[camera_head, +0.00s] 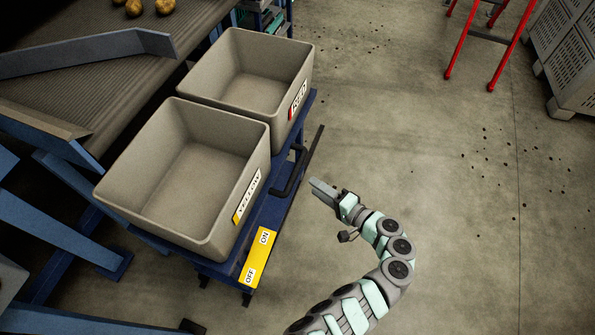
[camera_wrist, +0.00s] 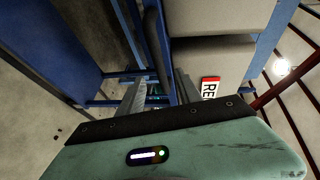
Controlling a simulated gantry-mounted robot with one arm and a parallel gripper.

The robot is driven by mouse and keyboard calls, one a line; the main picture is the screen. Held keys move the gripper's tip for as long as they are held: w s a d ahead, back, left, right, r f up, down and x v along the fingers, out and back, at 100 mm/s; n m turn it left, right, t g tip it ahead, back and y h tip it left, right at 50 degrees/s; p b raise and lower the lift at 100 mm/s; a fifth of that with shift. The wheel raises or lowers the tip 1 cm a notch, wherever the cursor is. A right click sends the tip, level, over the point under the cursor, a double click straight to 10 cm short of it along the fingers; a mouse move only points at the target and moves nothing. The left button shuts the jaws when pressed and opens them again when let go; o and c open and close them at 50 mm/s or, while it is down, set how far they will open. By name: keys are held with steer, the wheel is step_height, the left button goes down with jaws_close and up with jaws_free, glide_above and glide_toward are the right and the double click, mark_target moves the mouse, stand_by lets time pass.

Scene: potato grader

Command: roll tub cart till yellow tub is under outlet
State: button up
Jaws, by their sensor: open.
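The tub cart is a blue frame (camera_head: 262,222) carrying two open, empty-looking grey tubs. The yellow tub (camera_head: 188,172), with a yellow label reading YELLOW, is the nearer one. The red tub (camera_head: 255,72) sits behind it; its red label also shows in the wrist view (camera_wrist: 210,88). A black bent handle (camera_head: 291,175) sticks out on the cart's right side. A dark bar also shows ahead of my fingers in the wrist view (camera_wrist: 154,42). My gripper (camera_head: 316,188) is open, just right of the handle; contact cannot be told.
The grader's sloping belt (camera_head: 130,75) with several potatoes lies left of the tubs, above blue legs. A yellow ON/OFF plate (camera_head: 257,257) is at the cart's near end.

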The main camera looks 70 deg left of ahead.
mark_target(295, 173)
steer(key=b+x, duration=0.2)
steer(key=x, duration=0.8)
jaws_close()
stand_by(1.2)
